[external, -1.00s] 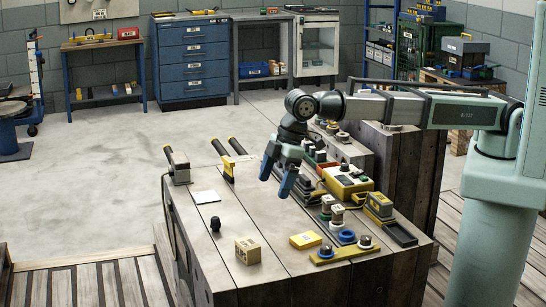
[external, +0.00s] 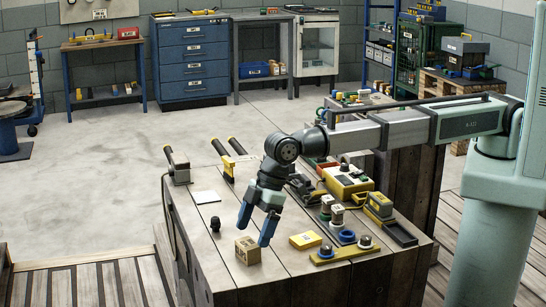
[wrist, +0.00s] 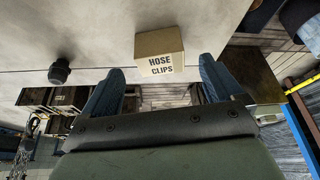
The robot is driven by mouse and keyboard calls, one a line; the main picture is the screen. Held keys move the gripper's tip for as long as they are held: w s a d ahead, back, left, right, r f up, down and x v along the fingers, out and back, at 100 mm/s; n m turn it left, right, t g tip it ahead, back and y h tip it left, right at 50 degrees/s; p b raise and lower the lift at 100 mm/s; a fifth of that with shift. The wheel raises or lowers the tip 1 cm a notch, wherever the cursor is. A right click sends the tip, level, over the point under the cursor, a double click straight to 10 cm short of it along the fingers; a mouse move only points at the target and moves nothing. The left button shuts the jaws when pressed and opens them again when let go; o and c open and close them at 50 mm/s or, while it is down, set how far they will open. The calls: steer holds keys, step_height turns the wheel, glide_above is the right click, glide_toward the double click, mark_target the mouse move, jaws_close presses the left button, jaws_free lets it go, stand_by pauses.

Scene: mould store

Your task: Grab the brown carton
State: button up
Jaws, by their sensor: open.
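The brown carton (external: 248,250) is a small box standing on the near part of the wooden bench top (external: 225,232). In the wrist view the carton (wrist: 160,53) shows the printed words "HOSE CLIPS" and lies ahead of the fingers, roughly between their lines. My gripper (external: 254,232) is open and empty, its two blue fingers pointing down just above and behind the carton. In the wrist view my gripper (wrist: 160,80) has one finger on each side of the picture, apart from the carton.
A yellow base with a blue ring (external: 347,237) and other devices crowd the right side. A white card (external: 206,197) lies at the back left.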

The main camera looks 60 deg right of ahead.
mark_target(249, 242)
steer(key=shift+x, duration=2.7)
steer(key=c, duration=1.1)
